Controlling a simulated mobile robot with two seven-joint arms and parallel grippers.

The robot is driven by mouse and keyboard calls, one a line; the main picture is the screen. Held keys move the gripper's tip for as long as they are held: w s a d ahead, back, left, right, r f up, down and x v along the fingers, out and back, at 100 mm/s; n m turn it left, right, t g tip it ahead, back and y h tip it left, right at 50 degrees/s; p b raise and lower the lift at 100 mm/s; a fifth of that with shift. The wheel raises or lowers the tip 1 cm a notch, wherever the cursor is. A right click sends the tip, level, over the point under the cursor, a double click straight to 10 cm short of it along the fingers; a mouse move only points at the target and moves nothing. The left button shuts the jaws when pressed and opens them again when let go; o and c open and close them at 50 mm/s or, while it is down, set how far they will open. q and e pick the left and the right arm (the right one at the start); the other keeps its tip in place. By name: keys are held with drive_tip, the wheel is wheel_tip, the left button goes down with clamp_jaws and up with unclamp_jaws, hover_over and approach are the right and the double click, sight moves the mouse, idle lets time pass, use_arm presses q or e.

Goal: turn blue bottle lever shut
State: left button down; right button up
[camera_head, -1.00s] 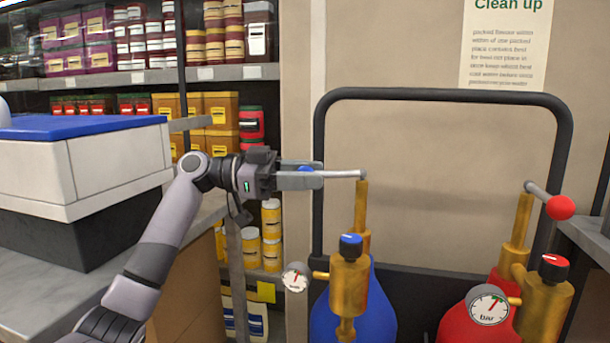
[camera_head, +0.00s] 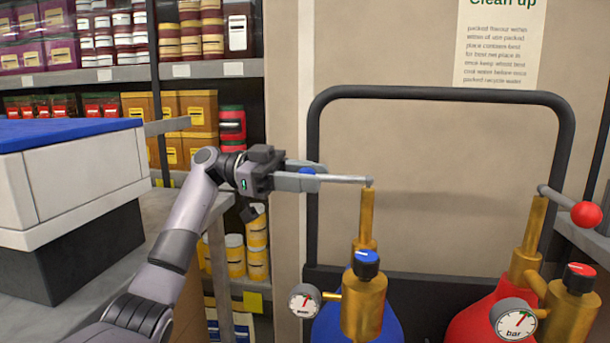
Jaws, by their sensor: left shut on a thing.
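The blue bottle (camera_head: 362,326) stands low in the middle of the head view, with a brass valve stem (camera_head: 367,215) above it. Its lever (camera_head: 345,179) is a grey rod that runs from the top of the stem to the left, with a blue ball end (camera_head: 308,170). My left gripper (camera_head: 295,179) is shut on the lever's ball end, and its fingers hide part of the ball. My right gripper is not in view.
A red bottle (camera_head: 478,325) with a red-ball lever (camera_head: 586,214) stands at the right. A black frame rail (camera_head: 440,93) arches behind both bottles. A counter with a blue-topped box (camera_head: 85,180) is at the left, with shelves behind.

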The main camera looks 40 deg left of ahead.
use_arm(q)
drive_tip(key=shift+w+a+r+m+g, duration=0.15)
drive_tip(key=shift+m+g, duration=0.15)
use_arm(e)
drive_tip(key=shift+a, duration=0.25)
use_arm(q)
drive_tip(key=c, duration=0.8)
unclamp_jaws()
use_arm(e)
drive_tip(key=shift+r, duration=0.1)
use_arm(q)
drive_tip(key=v, duration=0.7)
